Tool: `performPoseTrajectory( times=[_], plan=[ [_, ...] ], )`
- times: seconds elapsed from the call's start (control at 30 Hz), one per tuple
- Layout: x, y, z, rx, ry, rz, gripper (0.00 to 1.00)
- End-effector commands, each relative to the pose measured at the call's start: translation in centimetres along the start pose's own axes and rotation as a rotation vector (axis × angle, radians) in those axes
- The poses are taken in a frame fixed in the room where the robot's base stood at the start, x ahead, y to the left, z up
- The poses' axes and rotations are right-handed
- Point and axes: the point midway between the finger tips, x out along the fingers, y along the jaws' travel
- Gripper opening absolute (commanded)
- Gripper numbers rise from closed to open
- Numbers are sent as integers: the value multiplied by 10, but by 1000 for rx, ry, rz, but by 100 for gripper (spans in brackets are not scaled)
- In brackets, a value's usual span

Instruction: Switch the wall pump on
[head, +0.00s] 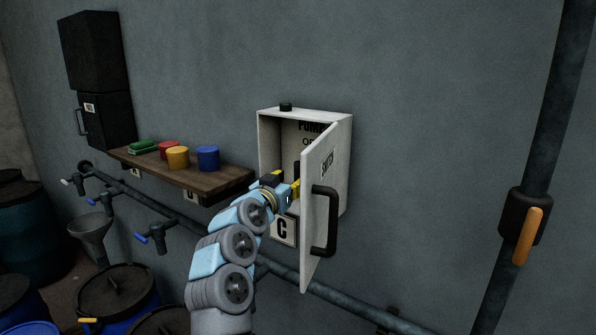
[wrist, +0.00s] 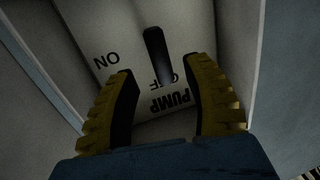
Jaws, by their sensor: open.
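The pump switch box (head: 345,170) is a white cabinet on the wall, marked PUMP, with its door (head: 318,215) standing open to the right. The door is labelled SWITCH and has a black handle (head: 324,222). My gripper (head: 292,188) is inside the box opening, left of the door. In the wrist view, the yellow-and-black fingers of my gripper (wrist: 166,80) are apart, with the dark switch lever (wrist: 157,52) showing between and beyond them. The lever partly covers the OFF label; ON is printed to the left, and the lettering appears upside down. I see no finger touching the lever.
A wooden shelf (head: 190,175) with coloured pots (head: 208,158) is left of the box. A pipe (head: 325,297) with blue-handled taps runs below. A thick vertical pipe (head: 558,110) with an orange lever (head: 528,236) is at right. Barrels (head: 118,292) stand at lower left.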

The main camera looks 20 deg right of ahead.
Motion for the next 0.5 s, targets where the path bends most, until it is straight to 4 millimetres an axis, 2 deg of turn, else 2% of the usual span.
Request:
performPoseTrajectory(
  times=[0.5],
  plan=[
    [38, 0, -2, 2, 1, 1, 50]
  ],
)
